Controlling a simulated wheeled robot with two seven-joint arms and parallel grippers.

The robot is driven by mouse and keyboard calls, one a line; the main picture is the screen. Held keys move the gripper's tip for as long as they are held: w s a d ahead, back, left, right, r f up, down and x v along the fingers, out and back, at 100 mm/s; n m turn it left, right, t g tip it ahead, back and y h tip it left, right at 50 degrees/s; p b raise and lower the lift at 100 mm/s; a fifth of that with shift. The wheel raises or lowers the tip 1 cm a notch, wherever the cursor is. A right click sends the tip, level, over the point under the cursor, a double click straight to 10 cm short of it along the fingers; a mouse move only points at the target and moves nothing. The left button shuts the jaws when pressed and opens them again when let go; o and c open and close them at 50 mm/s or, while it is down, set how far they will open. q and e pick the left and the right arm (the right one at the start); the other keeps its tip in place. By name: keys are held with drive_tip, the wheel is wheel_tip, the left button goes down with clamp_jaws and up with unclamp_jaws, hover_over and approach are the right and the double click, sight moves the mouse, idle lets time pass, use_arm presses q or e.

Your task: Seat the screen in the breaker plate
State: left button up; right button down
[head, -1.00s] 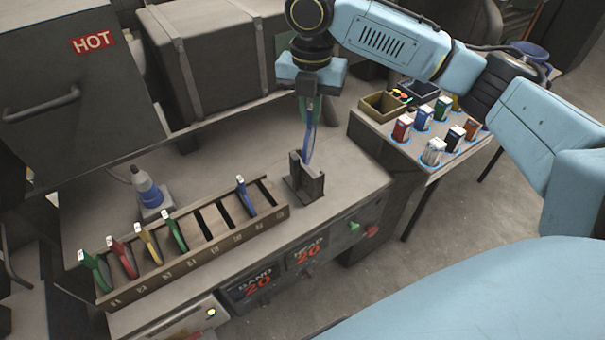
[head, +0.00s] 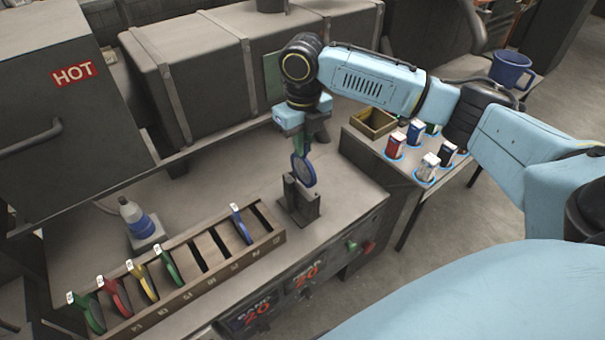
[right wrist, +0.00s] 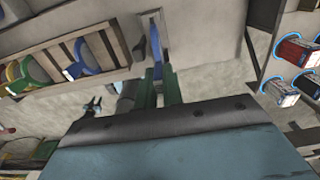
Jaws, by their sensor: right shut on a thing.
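The screen (head: 303,171) is a round disc with a blue rim and grey face. My right gripper (head: 301,144), with green fingers, is shut on its upper part and points down. The screen hangs upright over a dark slotted block (head: 299,204), which looks like the breaker plate's holder. The screen's lower edge overlaps the block's top in the head view; I cannot tell whether it touches or enters the slot. In the right wrist view the blue rim (right wrist: 157,48) shows edge-on beyond the fingers (right wrist: 160,88).
A slotted rack (head: 200,270) with colored screens runs along the bench front, some slots empty. A blue-and-grey bottle (head: 138,218) stands behind it.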

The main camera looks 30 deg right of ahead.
sight(303, 183)
wheel_tip(303, 183, down, 9)
drive_tip(key=shift+r, duration=0.1)
idle(0.3)
drive_tip(key=c, duration=1.5)
unclamp_jaws()
drive_tip(key=shift+f, duration=0.2)
drive_tip(key=shift+c, duration=0.2)
wheel_tip(303, 183, up, 12)
drive_tip(key=shift+r, duration=0.2)
drive_tip(key=shift+a+f, duration=0.1)
